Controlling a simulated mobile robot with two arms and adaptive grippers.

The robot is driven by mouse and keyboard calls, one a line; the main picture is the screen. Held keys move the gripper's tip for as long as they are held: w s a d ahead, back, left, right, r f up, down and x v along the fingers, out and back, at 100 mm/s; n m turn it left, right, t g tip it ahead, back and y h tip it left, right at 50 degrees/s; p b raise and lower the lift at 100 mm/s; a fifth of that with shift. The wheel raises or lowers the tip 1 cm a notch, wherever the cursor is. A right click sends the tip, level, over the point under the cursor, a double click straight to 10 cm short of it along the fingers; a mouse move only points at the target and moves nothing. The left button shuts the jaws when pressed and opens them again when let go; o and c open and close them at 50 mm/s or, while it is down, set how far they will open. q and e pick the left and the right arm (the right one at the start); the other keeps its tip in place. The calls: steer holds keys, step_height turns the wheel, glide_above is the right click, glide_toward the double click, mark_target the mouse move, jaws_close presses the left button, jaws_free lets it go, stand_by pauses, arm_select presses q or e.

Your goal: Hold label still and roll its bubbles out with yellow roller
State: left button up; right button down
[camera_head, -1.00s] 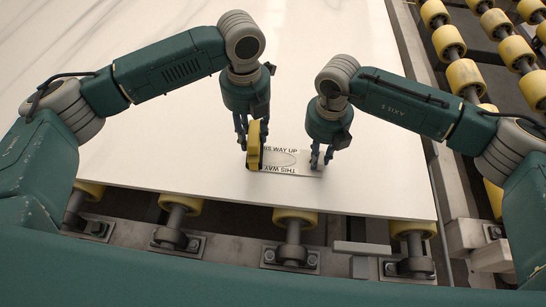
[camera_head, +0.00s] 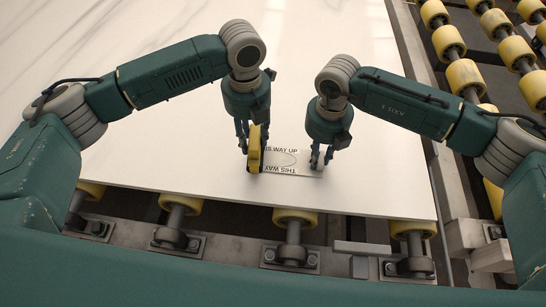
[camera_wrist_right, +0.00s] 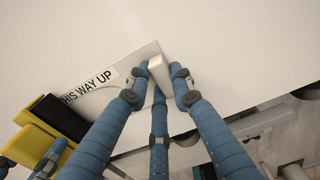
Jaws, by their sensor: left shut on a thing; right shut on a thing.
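The white label (camera_head: 302,167) with black "THIS WAY UP" print lies on the pale stone slab (camera_head: 190,150) near its front edge. My left gripper (camera_head: 252,138) is shut on the yellow roller (camera_head: 254,150), which stands at the label's left end and hides part of the print. My right gripper (camera_head: 320,158) is at the label's right end, shut on a small pale block (camera_wrist_right: 160,70). In the right wrist view the block sits by the label's corner; its underside is hidden. That view also shows the roller (camera_wrist_right: 36,115) with a dark part beside the label (camera_wrist_right: 115,82).
The slab rests on a conveyor with yellow wheels (camera_head: 295,216) below its front edge. More yellow rollers (camera_head: 465,75) stand beyond the slab's right edge. The slab left of the label and behind it is bare.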

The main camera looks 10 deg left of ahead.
arm_select(q)
steer(key=shift+d, duration=1.25)
steer(key=shift+s+d+f, duration=0.1)
steer(key=shift+d, duration=0.6)
steer(key=shift+s+d+f, duration=0.1)
steer(key=shift+d, duration=0.6)
steer(key=shift+d+r, duration=0.2)
steer(key=shift+d, duration=1.95)
steer(key=shift+d+r, duration=0.1)
steer(key=shift+d, duration=0.1)
steer(key=shift+w+a+r, duration=0.1)
steer(key=shift+a+r, duration=0.05)
steer(key=shift+a, duration=0.55)
steer(key=shift+a+r, duration=0.1)
steer(key=shift+a, duration=0.55)
steer(key=shift+a+f, duration=0.2)
steer(key=shift+a, duration=1.7)
steer(key=shift+a+f, duration=0.2)
steer(key=shift+a, duration=1.65)
steer(key=shift+w+a, duration=0.1)
steer(key=a+r, duration=0.6)
steer(key=r, duration=0.3)
steer(key=shift+a, duration=0.4)
